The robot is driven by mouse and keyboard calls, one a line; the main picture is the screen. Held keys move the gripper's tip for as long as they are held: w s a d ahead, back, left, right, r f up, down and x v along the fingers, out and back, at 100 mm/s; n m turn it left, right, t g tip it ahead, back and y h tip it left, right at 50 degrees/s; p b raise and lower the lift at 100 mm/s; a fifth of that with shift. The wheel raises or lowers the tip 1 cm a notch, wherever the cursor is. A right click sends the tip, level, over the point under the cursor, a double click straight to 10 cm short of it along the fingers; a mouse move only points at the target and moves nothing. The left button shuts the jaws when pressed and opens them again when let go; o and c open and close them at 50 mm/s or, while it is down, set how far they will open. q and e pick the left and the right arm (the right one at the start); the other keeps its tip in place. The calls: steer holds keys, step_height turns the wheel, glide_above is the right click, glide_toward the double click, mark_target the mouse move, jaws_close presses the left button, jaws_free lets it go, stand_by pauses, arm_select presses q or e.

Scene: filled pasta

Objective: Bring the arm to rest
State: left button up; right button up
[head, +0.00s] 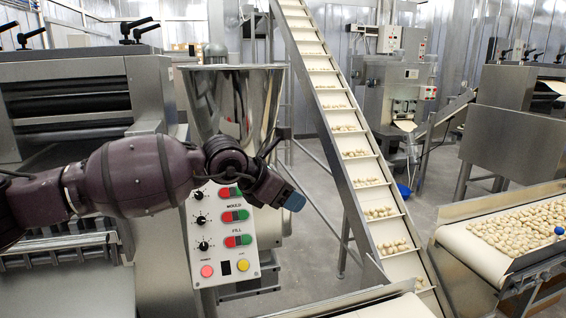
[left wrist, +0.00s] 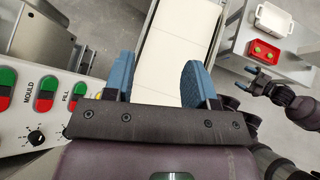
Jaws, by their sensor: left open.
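My left arm comes in from the left in the head view, in front of the control panel and the steel hopper. Its gripper (head: 288,200) hangs in the air to the right of the panel's upper buttons. In the left wrist view the left gripper (left wrist: 158,80) is open, its two blue fingers wide apart with nothing between them. Below that gap is a pale conveyor belt. My right gripper (left wrist: 261,78), with blue fingertips, shows small at the right of the left wrist view, close to a grey table; its opening is too small to judge.
The control panel (head: 226,232) with red and green buttons stands close beside the left arm, under the hopper (head: 232,100). An inclined conveyor (head: 335,115) carries pasta pieces. Another belt (head: 480,256) is at right. A red tray (left wrist: 264,52) and a white tray (left wrist: 273,19) sit on the table.

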arm_select(q)
steer(key=s+d+r+n+g+h, duration=0.1)
steer(key=s+d+r+n+h, duration=0.3)
steer(key=s+d+n+h, duration=0.45)
steer(key=w+a+f+n+t+y, duration=0.2)
steer(key=a+f+n+t+y, duration=1)
steer(key=a+f+n, duration=1.4)
steer(key=s+a+f+n+g+y, duration=0.1)
steer(key=s+a+f+n, duration=0.2)
steer(key=s+f, duration=0.3)
steer(key=s+a+f+n+g+y, duration=0.2)
steer(key=s+a+f+n, duration=0.2)
steer(key=s+f, duration=0.3)
steer(key=s+a+f+n+g+y, duration=0.1)
steer(key=s+a+f+n, duration=0.3)
steer(key=s, duration=0.9)
step_height(320, 180, down, 3)
steer(key=shift+s+r+n+g+y, duration=0.1)
steer(key=shift+s+n+g+y, duration=0.3)
steer(key=shift+n+y, duration=0.5)
arm_select(e)
steer(key=shift+w+r, duration=0.25)
steer(key=shift+w, duration=0.25)
